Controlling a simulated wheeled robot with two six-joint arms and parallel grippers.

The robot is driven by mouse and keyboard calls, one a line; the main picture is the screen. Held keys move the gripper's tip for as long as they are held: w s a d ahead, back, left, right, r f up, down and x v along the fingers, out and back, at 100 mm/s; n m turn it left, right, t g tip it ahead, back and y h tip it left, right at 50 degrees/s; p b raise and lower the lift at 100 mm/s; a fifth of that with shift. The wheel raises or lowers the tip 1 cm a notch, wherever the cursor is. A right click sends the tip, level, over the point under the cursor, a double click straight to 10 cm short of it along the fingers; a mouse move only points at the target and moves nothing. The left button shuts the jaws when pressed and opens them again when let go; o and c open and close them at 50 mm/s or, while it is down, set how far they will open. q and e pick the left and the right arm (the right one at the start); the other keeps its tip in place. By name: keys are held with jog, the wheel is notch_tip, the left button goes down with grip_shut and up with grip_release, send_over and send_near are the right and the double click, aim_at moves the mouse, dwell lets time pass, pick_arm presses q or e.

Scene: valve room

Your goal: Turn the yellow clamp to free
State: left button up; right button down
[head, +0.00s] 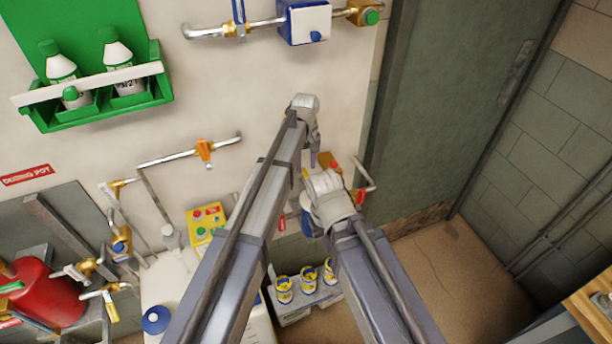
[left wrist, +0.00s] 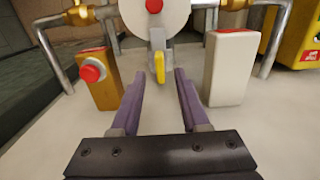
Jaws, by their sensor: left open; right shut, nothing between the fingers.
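The yellow clamp (left wrist: 160,66) shows in the left wrist view as a small upright lever on a grey mount, in front of a white disc (left wrist: 175,18) with a red centre. My left gripper (left wrist: 159,75) is open, its two purple fingers on either side of the clamp's line, with a visible gap on both sides. In the head view my left gripper (head: 312,155) is close to the wall. My right gripper (head: 308,190) is just below it, shut and empty, its fingers mostly hidden. The clamp cannot be made out for certain in the head view, behind my arms.
In the left wrist view an orange box with a red knob (left wrist: 97,78) stands close left of the fingers, and a white box (left wrist: 230,68) close right. Metal pipes (left wrist: 52,50) run around them. In the head view a green bottle rack (head: 105,85) hangs upper left.

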aim_at(308, 179)
pick_arm(q)
notch_tip(308, 179, down, 2)
jog(key=shift+f+b, duration=0.25)
jog(key=shift+b, duration=0.55)
pick_arm(e)
notch_tip(308, 179, down, 2)
jog(key=shift+f, duration=0.25)
pick_arm(q)
grip_shut()
